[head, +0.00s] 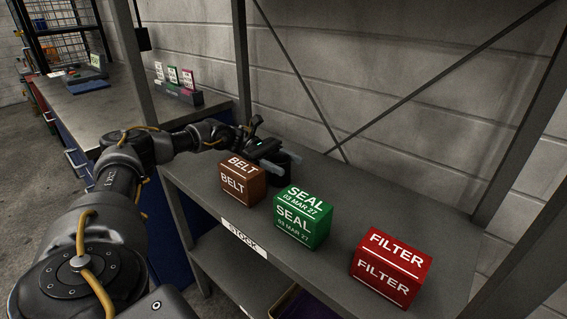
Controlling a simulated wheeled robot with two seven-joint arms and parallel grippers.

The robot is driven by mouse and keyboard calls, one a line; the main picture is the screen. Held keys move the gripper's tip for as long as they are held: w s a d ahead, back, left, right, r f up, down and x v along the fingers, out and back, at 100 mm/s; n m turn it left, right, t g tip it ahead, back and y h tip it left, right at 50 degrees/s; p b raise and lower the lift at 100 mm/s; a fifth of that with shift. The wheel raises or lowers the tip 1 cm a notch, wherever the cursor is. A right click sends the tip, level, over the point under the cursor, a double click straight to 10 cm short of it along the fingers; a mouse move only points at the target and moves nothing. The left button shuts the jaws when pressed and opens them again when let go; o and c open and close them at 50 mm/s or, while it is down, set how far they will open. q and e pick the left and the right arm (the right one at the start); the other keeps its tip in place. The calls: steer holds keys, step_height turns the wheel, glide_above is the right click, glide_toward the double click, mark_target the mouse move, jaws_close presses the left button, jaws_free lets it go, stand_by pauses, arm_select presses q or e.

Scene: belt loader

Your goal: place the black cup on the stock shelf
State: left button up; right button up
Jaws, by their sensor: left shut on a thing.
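The stock shelf (405,196) is a grey metal board with a white STOCK label on its front edge. My left gripper (282,160) reaches in from the left, over the back left part of the shelf, just behind the brown BELT box. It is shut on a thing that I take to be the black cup. The cup's outline does not stand out from the dark gripper, and the brown box hides part of that spot. I cannot tell whether the cup touches the board. My right gripper is not in view.
A brown BELT box (243,181), a green SEAL box (303,217) and a red FILTER box (391,268) stand in a row along the shelf's front. Behind them the board is clear towards the wall. Grey uprights (242,65) frame the shelf. A workbench (100,112) stands left.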

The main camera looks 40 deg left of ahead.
arm_select(q)
steer(key=shift+f, duration=0.1)
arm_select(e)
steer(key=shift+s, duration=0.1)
arm_select(q)
steer(key=o, duration=1.1)
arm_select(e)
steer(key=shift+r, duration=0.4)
arm_select(q)
steer(key=shift+r, duration=0.2)
steer(key=shift+a+f, duration=0.1)
steer(key=shift+a, duration=0.4)
steer(key=a+b, duration=0.1)
steer(key=a, duration=0.8)
steer(key=shift+a+b, duration=0.25)
steer(key=shift+b, duration=0.05)
steer(key=shift+s+a, duration=0.1)
steer(key=shift+a, duration=0.65)
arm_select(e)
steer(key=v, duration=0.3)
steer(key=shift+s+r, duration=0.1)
